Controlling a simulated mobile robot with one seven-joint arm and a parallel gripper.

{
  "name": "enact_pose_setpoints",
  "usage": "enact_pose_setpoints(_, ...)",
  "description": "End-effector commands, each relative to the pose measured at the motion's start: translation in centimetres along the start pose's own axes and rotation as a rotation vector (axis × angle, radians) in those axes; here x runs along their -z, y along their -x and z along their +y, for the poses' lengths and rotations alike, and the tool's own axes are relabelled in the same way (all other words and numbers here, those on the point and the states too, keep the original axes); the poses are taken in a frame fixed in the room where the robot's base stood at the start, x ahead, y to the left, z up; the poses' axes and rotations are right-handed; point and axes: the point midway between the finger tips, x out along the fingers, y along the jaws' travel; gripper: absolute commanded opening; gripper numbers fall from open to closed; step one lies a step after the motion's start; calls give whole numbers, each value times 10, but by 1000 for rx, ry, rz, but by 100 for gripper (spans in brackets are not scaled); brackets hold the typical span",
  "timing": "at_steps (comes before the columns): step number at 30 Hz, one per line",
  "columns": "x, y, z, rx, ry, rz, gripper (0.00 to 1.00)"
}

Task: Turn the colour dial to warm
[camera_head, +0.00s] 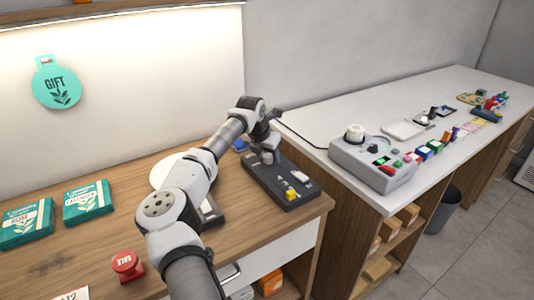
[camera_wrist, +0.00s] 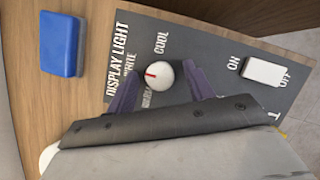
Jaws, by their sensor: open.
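The colour dial (camera_wrist: 160,79) is a round white knob with a red mark, on the dark "DISPLAY LIGHT" panel (camera_wrist: 212,50). In the wrist view its red mark points left, toward the "WHITE" label. "COOL" is printed above it, and a partly hidden label lies below it. My gripper (camera_wrist: 160,86) is open, with its two dark purple fingers on either side of the dial. Whether they touch it I cannot tell. In the head view the panel (camera_head: 262,183) lies on the wooden counter, and my gripper (camera_head: 268,150) is over its far end.
On the panel are a white ON/OFF switch (camera_wrist: 264,71) and a yellow control (camera_head: 291,195). A blue block (camera_wrist: 62,44) lies beside the panel. Teal boxes (camera_head: 88,202) and a red stamp (camera_head: 127,264) stand on the left. A grey device (camera_head: 372,165) stands on the right counter.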

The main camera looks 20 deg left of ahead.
Motion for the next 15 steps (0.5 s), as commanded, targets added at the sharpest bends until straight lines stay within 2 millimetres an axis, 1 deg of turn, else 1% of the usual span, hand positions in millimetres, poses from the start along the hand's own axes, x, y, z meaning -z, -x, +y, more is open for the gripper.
enact_pose_setpoints(4,0,0,0,0,0,0,52)
enact_pose_setpoints(12,0,0,0,0,0,0,17)
enact_pose_setpoints(14,0,0,0,0,0,0,9)
enact_pose_setpoints(15,0,0,0,0,0,0,8)
